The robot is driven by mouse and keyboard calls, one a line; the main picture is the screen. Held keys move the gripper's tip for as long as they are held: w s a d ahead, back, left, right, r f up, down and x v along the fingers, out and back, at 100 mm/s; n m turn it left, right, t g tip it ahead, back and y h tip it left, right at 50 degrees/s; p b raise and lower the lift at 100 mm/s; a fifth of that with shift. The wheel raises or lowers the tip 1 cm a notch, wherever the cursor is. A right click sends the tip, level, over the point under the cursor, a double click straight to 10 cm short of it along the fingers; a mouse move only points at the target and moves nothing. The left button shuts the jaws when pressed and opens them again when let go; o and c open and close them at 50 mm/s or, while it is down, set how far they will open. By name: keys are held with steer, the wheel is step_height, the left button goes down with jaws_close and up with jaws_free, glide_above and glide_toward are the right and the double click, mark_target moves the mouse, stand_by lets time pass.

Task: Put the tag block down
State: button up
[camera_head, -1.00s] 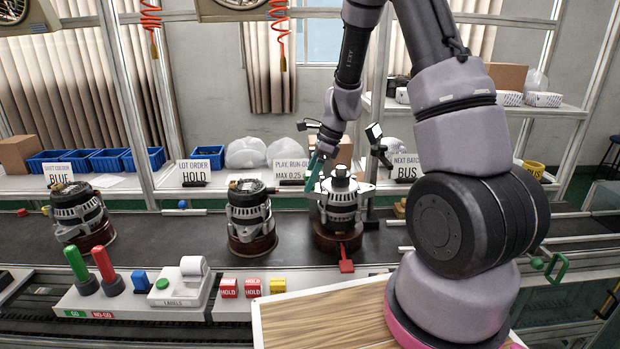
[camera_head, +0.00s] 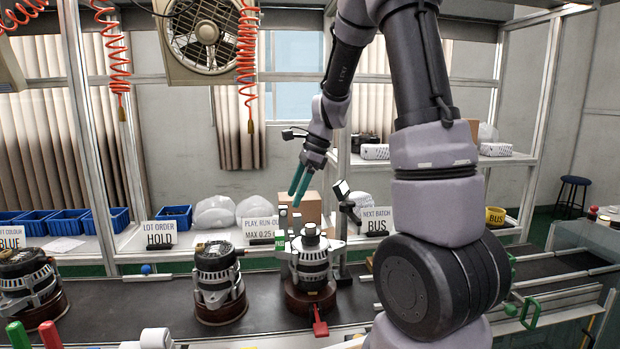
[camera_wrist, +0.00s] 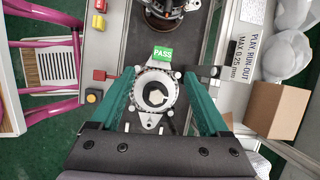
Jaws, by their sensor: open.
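The tag block (camera_wrist: 162,53), green and marked PASS, lies flat at the edge of the alternator nearest my gripper. In the head view a green block (camera_head: 281,240) shows at that alternator's upper left; whether it rests on the housing is hard to tell. The alternator (camera_head: 309,258) stands upright on a round brown base, and the wrist view looks down on its round top (camera_wrist: 155,92). My gripper (camera_head: 295,200) is above it, teal fingers apart. In the wrist view the open jaws (camera_wrist: 160,75) have nothing between their tips; the block is beyond and below them.
A second alternator (camera_head: 218,278) stands left on the dark belt, another (camera_head: 30,285) farther left. A gauge post (camera_head: 346,225) stands close right of the nearest alternator. A red lever (camera_head: 319,322) sticks out in front. A cardboard box (camera_wrist: 277,110) is on the shelf behind.

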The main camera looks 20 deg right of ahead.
steer(key=s+r+n+t+h, duration=0.1)
steer(key=s+r+n+t, duration=0.2)
steer(key=s+r+n, duration=0.4)
steer(key=s+d+r+n+t+h, duration=0.1)
steer(key=s+r+n+t, duration=0.2)
steer(key=s+r+n, duration=0.5)
steer(key=shift+s+d+r, duration=0.15)
steer(key=shift+s+r, duration=0.6)
steer(key=shift+s, duration=2.3)
